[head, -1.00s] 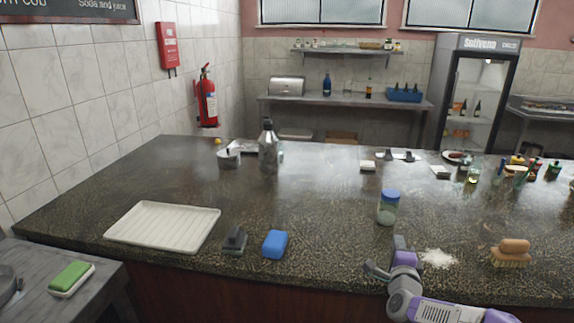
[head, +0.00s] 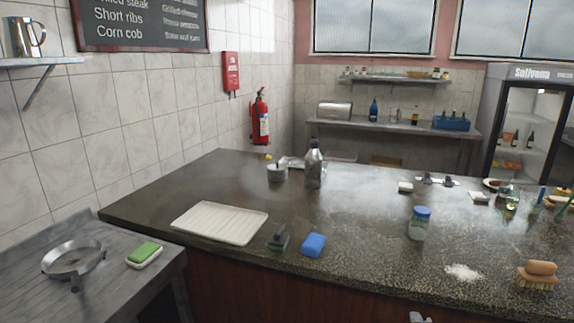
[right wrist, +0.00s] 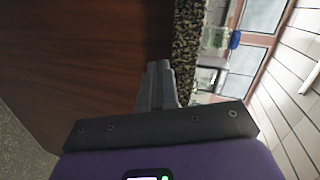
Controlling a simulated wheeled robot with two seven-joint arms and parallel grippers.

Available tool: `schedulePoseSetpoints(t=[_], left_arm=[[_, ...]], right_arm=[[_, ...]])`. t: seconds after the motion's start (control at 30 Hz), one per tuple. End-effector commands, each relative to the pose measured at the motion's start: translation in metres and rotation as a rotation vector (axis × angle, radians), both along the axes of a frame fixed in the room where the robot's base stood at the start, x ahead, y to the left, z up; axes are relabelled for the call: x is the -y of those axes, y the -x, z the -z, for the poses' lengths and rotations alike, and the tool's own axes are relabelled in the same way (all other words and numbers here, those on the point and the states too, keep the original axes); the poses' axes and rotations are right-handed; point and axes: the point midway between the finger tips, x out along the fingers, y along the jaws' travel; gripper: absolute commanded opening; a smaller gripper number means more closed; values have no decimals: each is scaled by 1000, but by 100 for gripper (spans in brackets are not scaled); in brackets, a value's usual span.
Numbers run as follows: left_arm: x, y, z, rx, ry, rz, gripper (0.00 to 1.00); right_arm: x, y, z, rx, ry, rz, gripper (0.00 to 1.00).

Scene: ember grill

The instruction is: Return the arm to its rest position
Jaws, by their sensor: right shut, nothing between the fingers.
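My right gripper (right wrist: 158,85) shows in the right wrist view with its grey fingers together and nothing between them. It is in front of the counter's brown wood panel (right wrist: 80,60), beside the speckled counter edge (right wrist: 186,50). In the head view only a small grey tip of my right gripper (head: 418,317) shows at the bottom edge, below the countertop (head: 350,215). The rest of that arm is out of the frame. My left gripper is not in view.
On the countertop are a white tray (head: 220,223), a dark scraper-like tool (head: 278,238), a blue sponge (head: 313,245), a blue-lidded jar (head: 419,224), white powder (head: 463,272) and a brush (head: 539,275). A side table (head: 120,285) at left holds a pan (head: 73,258) and a green sponge (head: 144,251).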

Motion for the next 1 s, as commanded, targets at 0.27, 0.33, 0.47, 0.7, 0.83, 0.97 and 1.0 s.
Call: schedulePoseSetpoints(t=[0.27,0.33,0.47,0.7,0.83,0.97,1.0], left_arm=[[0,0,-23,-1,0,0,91],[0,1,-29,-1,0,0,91],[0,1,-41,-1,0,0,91],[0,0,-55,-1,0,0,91],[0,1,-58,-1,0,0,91],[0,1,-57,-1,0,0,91],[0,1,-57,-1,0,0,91]], right_arm=[[-105,48,120,-386,113,-365,0],[-138,77,152,-498,156,-505,0],[-191,145,201,-689,235,-788,0],[-241,262,242,-910,337,-1223,0],[-247,290,247,-952,358,-1331,0],[-248,297,248,-962,363,-1356,0],[-248,297,248,-961,364,-1355,0]])
